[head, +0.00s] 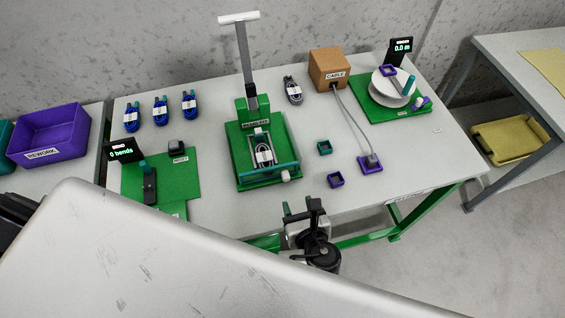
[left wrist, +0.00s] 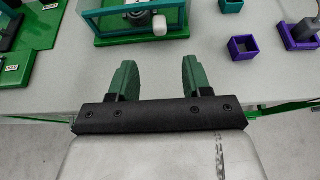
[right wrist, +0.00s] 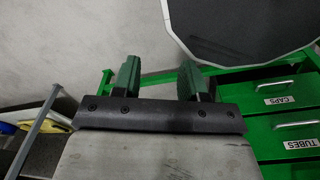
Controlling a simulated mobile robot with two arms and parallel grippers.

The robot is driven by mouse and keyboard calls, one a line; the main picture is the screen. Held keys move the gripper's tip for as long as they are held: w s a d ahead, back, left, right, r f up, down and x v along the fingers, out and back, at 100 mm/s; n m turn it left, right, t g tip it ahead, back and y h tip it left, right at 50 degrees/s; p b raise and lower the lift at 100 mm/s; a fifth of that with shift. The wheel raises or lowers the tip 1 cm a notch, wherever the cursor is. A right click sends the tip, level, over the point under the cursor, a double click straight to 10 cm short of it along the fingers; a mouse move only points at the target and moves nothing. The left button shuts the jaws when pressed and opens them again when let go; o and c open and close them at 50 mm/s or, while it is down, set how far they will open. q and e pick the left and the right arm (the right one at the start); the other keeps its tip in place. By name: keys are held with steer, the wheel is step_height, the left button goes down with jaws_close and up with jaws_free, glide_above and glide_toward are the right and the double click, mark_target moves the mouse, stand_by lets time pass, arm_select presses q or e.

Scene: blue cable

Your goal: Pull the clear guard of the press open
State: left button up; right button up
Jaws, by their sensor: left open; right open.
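The press (head: 262,140) stands mid-table on a green base, with a tall column and a white-topped lever. Its clear guard (head: 268,172) sits low at the front, with a pale knob (head: 285,176) near its right end. The knob also shows in the left wrist view (left wrist: 160,25), ahead of my fingers. My left gripper (head: 297,209) is open and empty at the table's front edge, apart from the knob. My right gripper (right wrist: 160,78) is open and empty, away from the press.
A teal cup (head: 324,147) and purple cups (head: 335,180) stand right of the press. A green board with a counter display (head: 122,151) is on the left. Blue cable coils (head: 161,111) lie at the back. Green drawers (right wrist: 285,125) show in the right wrist view.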

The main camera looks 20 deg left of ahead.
mark_target(287, 180)
arm_select(q)
steer(key=shift+w+a, duration=0.2)
steer(key=shift+w, duration=0.1)
steer(key=x, duration=0.4)
steer(key=shift+w+a+f, duration=0.1)
steer(key=shift+w+a, duration=0.1)
steer(key=shift+a, duration=0.05)
steer(key=x, duration=0.4)
steer(key=shift+w+f+p, duration=0.1)
steer(key=shift+p, duration=0.25)
steer(key=shift+w+a+f, duration=0.15)
steer(key=shift+w+f, duration=0.05)
steer(key=shift+w, duration=0.1)
steer(key=shift+c, duration=1)
jaws_close()
arm_select(e)
steer(key=shift+s+d+r, duration=0.25)
steer(key=shift+s+r, duration=0.1)
steer(key=shift+s, duration=0.35)
